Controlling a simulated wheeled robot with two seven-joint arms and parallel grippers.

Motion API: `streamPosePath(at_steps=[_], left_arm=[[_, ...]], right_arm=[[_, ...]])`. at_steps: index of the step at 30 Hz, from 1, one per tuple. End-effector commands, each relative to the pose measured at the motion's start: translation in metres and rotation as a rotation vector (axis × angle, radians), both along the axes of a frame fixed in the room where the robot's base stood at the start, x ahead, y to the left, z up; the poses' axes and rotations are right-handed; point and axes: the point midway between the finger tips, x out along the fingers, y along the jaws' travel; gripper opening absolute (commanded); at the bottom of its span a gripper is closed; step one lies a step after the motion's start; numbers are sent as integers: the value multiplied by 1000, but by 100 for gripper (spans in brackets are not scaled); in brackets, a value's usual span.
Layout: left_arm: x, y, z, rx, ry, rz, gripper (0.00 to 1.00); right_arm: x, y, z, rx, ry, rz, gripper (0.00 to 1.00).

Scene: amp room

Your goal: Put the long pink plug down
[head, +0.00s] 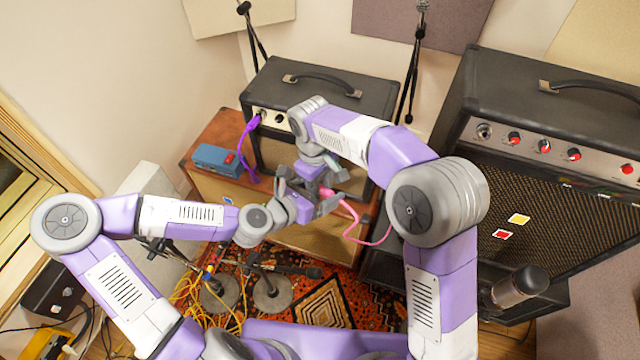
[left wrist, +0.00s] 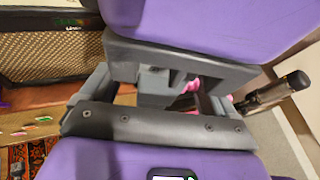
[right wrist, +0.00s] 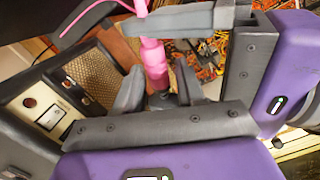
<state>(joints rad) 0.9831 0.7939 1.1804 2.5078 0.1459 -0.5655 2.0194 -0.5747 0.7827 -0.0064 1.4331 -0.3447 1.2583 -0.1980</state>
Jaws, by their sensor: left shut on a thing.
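The long pink plug (head: 327,192) is between my two grippers, in front of the small amp. A thin pink cable (head: 370,243) trails from it to the right. My left gripper (head: 322,203) comes in from the left and is shut on the plug. My right gripper (head: 313,184) reaches down from above, close against the left one. In the right wrist view, the pink plug (right wrist: 153,58) shows near the right gripper's spread fingers (right wrist: 160,90), which look open. In the left wrist view, only a bit of pink (left wrist: 190,86) shows; the grippers hide the rest.
The small amp (head: 325,80) stands on a wooden cabinet (head: 215,140) with a blue pedal (head: 217,160) and a purple cable (head: 245,150). A large amp (head: 550,190) stands at right. Below are a patterned rug (head: 325,300), stand bases (head: 272,292) and a microphone (head: 520,285).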

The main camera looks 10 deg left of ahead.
Motion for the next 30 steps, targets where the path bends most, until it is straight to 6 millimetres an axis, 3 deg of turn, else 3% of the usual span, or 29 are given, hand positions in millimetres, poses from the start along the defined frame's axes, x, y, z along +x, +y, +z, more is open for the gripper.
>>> streamPosePath(at_steps=[1, 6, 8, 9, 11, 20, 23, 26, 30], left_arm=[[0, 0, 0, 0, 0, 0, 59], [0, 0, 0, 0, 0, 0, 59], [0, 0, 0, 0, 0, 0, 59], [0, 0, 0, 0, 0, 0, 92], [0, 0, 0, 0, 0, 1, 100], [-3, 2, -6, 14, 11, -15, 100], [-11, 6, -21, 48, 38, -59, 100], [-19, -4, -42, 160, -3, -152, 100], [-39, -14, -86, 374, -85, -349, 100]], right_arm=[[0, 0, 0, 0, 0, 0, 30], [0, 0, 0, 1, 1, 0, 4], [0, 1, 0, 1, 0, 0, 0], [0, 1, 1, 1, 0, 0, 0], [-1, 1, 1, 1, 0, 0, 0], [0, 0, 0, 1, -1, 0, 0], [0, 0, 0, 1, -1, 0, 0], [0, 0, 0, 1, -1, 0, 0], [0, 0, 0, 0, 0, 0, 0]])
